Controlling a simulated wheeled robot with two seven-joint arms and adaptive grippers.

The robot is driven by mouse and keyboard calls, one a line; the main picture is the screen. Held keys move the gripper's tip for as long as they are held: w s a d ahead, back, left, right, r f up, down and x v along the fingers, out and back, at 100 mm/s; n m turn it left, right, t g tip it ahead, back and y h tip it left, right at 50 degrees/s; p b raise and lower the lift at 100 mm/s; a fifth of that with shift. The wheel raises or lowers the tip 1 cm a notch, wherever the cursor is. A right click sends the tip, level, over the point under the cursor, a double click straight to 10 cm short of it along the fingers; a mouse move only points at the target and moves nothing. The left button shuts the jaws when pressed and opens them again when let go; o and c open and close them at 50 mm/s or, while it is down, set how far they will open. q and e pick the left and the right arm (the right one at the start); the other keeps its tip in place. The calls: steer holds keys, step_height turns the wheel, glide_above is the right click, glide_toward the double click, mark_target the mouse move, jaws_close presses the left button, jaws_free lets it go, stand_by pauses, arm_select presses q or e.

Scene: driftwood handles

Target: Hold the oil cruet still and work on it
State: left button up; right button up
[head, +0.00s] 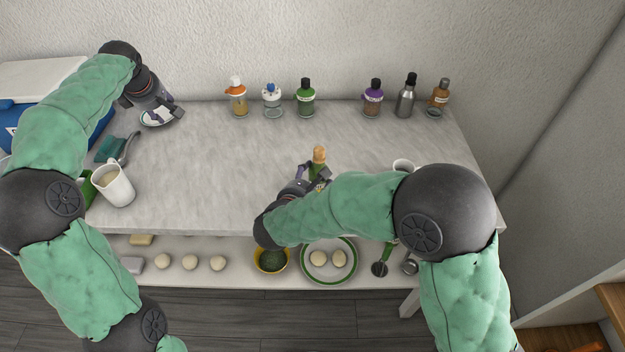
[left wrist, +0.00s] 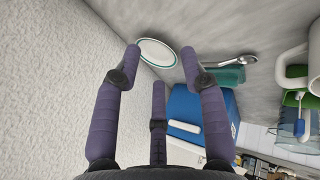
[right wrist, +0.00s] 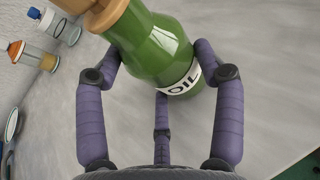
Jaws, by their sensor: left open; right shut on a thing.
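The oil cruet is a green bottle with a tan stopper and a white OIL label. In the head view the cruet (head: 319,156) stands near the middle of the counter, its lower part largely hidden by my right gripper (head: 315,173). In the right wrist view the cruet (right wrist: 155,50) sits between the purple fingers of my right gripper (right wrist: 160,75), which is shut on it. My left gripper (head: 169,113) is open and empty at the back left, above a white plate with a green rim (head: 157,117). The left wrist view shows its spread fingers (left wrist: 163,60) and the plate (left wrist: 157,52).
Several bottles line the back, including an orange-topped one (head: 237,98), a green one (head: 305,97) and a steel one (head: 405,97). A mug (head: 116,186) and a blue cooler (head: 42,85) are at the left. A white cup (head: 402,165) is partly behind my right arm. Mid-counter is clear.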

arm_select(q)
steer(key=d+r+g+h, duration=0.1)
steer(key=d, duration=1.1)
steer(key=g, duration=0.5)
glide_toward(319, 148)
steer(key=shift+s+a+f+m+h, duration=0.1)
steer(key=shift+a+m+h, duration=0.15)
steer(key=shift+m+h, duration=0.05)
steer(key=shift+f, duration=5.95)
steer(key=c, duration=0.8)
steer(key=o, duration=0.5)
steer(key=shift+r, duration=0.1)
steer(key=c, duration=0.4)
